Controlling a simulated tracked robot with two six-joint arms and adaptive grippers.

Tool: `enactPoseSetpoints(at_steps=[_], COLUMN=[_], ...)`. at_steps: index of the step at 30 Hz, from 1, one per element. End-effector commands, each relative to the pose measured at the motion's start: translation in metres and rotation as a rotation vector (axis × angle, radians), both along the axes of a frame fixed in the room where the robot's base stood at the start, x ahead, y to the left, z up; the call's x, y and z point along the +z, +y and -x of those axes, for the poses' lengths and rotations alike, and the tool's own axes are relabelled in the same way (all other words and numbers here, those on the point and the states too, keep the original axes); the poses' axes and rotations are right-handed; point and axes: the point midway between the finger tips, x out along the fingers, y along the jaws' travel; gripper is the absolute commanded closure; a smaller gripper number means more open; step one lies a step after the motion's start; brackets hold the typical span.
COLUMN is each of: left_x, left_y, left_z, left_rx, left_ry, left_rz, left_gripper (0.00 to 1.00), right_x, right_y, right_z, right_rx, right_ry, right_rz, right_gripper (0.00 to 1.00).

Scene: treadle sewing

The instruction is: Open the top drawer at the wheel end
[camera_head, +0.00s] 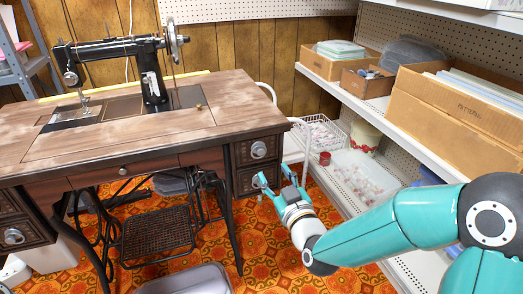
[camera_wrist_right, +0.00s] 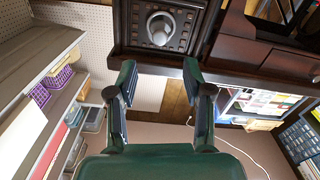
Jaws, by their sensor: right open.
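The wooden treadle sewing table (camera_head: 120,130) stands at the left, with the black sewing machine (camera_head: 112,52) on top and its handwheel (camera_head: 175,43) at the right. At that end, the top drawer (camera_head: 242,152) is shut, with a round metal knob (camera_head: 258,150). A lower drawer (camera_head: 243,182) sits under it, partly behind my gripper. My right gripper (camera_head: 276,180) is open and empty, below and right of the top knob. In the right wrist view, a drawer knob (camera_wrist_right: 160,28) lies beyond the open fingertips (camera_wrist_right: 159,72); which drawer cannot be told. My left gripper is out of view.
White shelving (camera_head: 350,98) with cardboard boxes (camera_head: 455,108) runs along the right. A wire basket (camera_head: 322,132), a red cup (camera_head: 325,158) and a clear bin (camera_head: 362,180) stand low behind my gripper. Patterned carpet (camera_head: 270,235) is open in front of the drawers.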

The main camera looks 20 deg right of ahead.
Motion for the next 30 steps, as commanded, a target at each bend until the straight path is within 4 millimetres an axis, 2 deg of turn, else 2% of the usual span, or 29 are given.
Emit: enactPoseSetpoints(at_steps=[6,12,18,27,30], left_x=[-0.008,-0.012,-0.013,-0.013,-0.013], left_y=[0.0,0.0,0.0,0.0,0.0], left_z=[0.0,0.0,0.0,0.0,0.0], left_rx=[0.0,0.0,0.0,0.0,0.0], left_ry=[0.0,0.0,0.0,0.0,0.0], left_rz=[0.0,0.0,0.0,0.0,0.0], left_gripper=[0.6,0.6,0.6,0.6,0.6], right_x=[-0.003,-0.002,-0.001,-0.001,-0.001], right_y=[0.002,0.003,0.004,0.004,0.004], right_z=[-0.048,-0.079,-0.092,-0.093,-0.093], right_rx=[0.0,0.001,0.001,0.002,0.002], right_ry=[-0.001,-0.001,0.0,0.001,0.001], right_rz=[0.0,0.0,0.0,0.0,0.0], right_gripper=[0.49,0.49,0.49,0.49,0.66])
